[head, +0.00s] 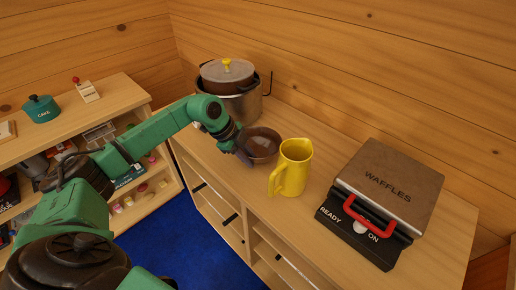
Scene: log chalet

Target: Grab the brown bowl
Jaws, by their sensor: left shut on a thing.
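The brown bowl (264,144) is on the wooden counter in the head view, between the pot and the yellow pitcher. My left gripper (244,154) is at the bowl's left side, shut on its rim. The fingertips are small and dark here, and the gripper hides part of the bowl's left edge. The bowl looks upright; I cannot tell whether it is touching the counter. My right gripper is not in view.
A yellow pitcher (292,168) stands close to the bowl's right. A large metal pot (243,107) with a brown lidded pot (226,76) in it stands behind. A waffle maker (388,187) sits at the right. A low shelf (80,125) stands at the left.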

